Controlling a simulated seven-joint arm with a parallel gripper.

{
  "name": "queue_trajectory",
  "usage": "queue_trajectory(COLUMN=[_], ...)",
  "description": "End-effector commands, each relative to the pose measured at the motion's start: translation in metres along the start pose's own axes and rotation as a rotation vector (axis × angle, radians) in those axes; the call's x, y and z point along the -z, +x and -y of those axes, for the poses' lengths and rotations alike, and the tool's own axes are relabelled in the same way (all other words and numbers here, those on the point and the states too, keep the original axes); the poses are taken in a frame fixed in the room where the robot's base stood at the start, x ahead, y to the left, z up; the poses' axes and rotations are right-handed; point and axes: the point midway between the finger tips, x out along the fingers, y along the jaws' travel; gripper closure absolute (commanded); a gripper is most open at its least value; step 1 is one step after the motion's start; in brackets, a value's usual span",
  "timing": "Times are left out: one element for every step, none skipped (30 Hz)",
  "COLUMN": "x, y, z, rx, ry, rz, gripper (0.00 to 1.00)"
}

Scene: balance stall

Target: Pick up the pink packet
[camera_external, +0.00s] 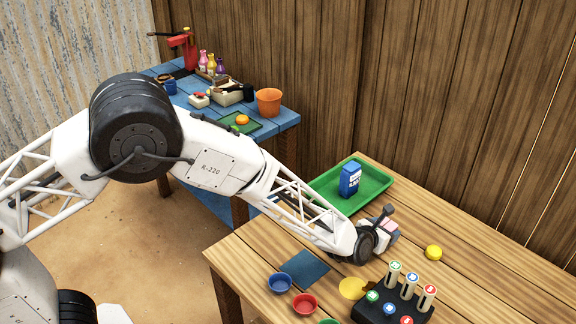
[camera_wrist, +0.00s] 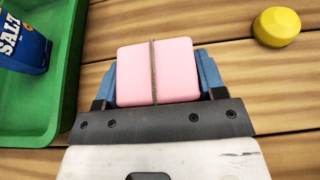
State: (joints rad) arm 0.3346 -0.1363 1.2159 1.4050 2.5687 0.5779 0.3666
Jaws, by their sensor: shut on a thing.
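The pink packet (camera_wrist: 176,75) is a rounded pink block with a brown string around its middle. In the wrist view it sits between the two blue fingers of my gripper (camera_wrist: 158,78), which is shut on it. In the external view my gripper (camera_external: 384,230) is over the wooden table, right of the green tray, and the packet (camera_external: 389,212) is partly hidden by the gripper. I cannot tell whether the packet touches the table.
A green tray (camera_external: 377,184) holds a blue salt box (camera_external: 350,180). A yellow round piece (camera_external: 433,253) lies right of my gripper. Several stamps stand in a black holder (camera_external: 372,309) at the front, near blue (camera_external: 279,283) and red (camera_external: 304,304) bowls. A blue table (camera_external: 283,118) stands behind.

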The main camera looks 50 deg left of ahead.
Motion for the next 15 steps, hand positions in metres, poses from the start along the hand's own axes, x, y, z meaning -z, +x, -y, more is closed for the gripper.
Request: queue_trajectory(x=[-0.002, -0.003, -0.005, -0.007, -0.009, -0.012, -0.015, -0.017, -0.021, -0.024, -0.028, -0.034, -0.033, -0.031, -0.03], y=[-0.001, -0.001, -0.002, -0.002, -0.003, -0.004, -0.005, -0.006, -0.008, -0.009, -0.011, -0.013, -0.016, -0.019, -0.024], z=[0.0, 0.0, 0.0, 0.0, 0.0, 0.0, 0.0, 0.0, 0.0, 0.0, 0.0, 0.0, -0.001, -0.002, -0.003], rx=[0.0, 0.0, 0.0, 0.0, 0.0, 0.001, 0.001, 0.001, 0.0, 0.0, 0.0, 0.0, 0.0, 0.0, 0.0], ry=[0.0, 0.0, 0.0, 0.0, 0.0, 0.0, 0.0, 0.0, 0.0, -0.001, -0.001, -0.002, -0.001, 0.0, -0.001], rz=[0.001, 0.002, 0.002, 0.002, 0.003, 0.003, 0.003, 0.002, 0.002, 0.002, 0.002, 0.002, 0.001, 0.0, 0.001], gripper=[0.65, 0.65, 0.65, 0.65, 0.65, 0.65, 0.65, 0.65, 0.65, 0.65, 0.65, 0.65, 0.65, 0.65, 0.65])
